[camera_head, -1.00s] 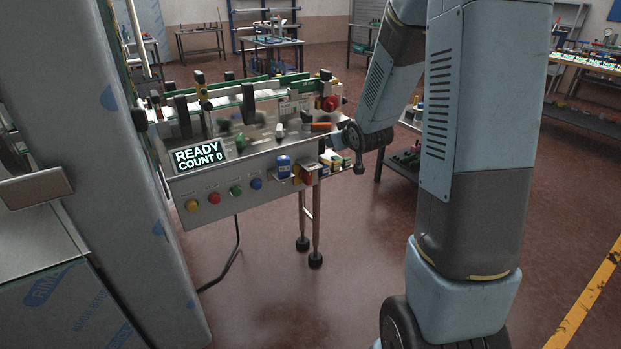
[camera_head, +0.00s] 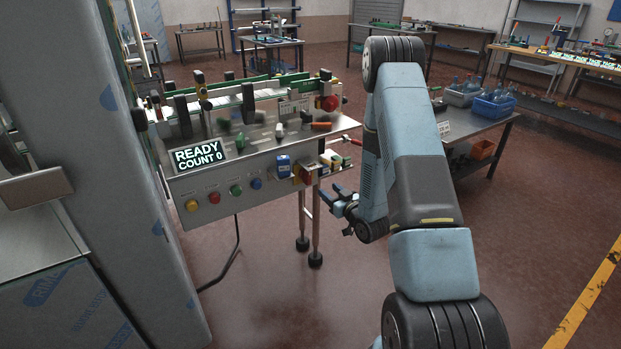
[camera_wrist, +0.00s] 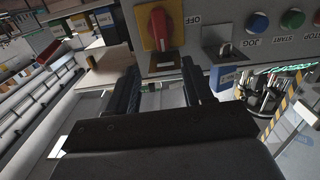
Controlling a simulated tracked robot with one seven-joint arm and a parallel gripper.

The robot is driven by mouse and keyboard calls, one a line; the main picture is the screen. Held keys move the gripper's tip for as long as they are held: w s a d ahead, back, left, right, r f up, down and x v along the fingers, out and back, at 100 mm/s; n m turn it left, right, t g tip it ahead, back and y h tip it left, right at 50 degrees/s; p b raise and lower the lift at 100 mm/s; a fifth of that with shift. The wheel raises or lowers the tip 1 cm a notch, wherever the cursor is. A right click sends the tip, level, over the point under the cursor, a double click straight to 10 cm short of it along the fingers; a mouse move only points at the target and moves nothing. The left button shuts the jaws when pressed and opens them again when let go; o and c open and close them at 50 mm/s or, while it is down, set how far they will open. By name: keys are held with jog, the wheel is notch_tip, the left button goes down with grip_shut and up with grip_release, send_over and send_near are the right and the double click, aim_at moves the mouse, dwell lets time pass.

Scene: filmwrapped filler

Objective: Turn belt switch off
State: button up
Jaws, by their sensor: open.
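The belt switch (camera_head: 307,173) is a red rotary handle on a yellow plate, at the right end of the control panel's front in the head view. In the wrist view the belt switch (camera_wrist: 158,27) is at top centre, its handle running up and down the picture, with an OFF label beside it. My gripper (camera_head: 332,196) is below and right of the switch in the head view. In the wrist view my gripper (camera_wrist: 160,84) has its two dark fingers apart, with nothing between them; the switch is beyond the tips, untouched.
A red knob (camera_head: 330,103) sits above. A bench (camera_head: 470,135) with blue crates stands to the right. Floor in front is clear.

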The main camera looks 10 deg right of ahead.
aim_at(310, 177)
jog(key=x, duration=1.3)
jog(key=shift+a+f, duration=0.15)
jog(key=shift+f, duration=0.2)
jog(key=shift+c, duration=0.4)
grip_shut()
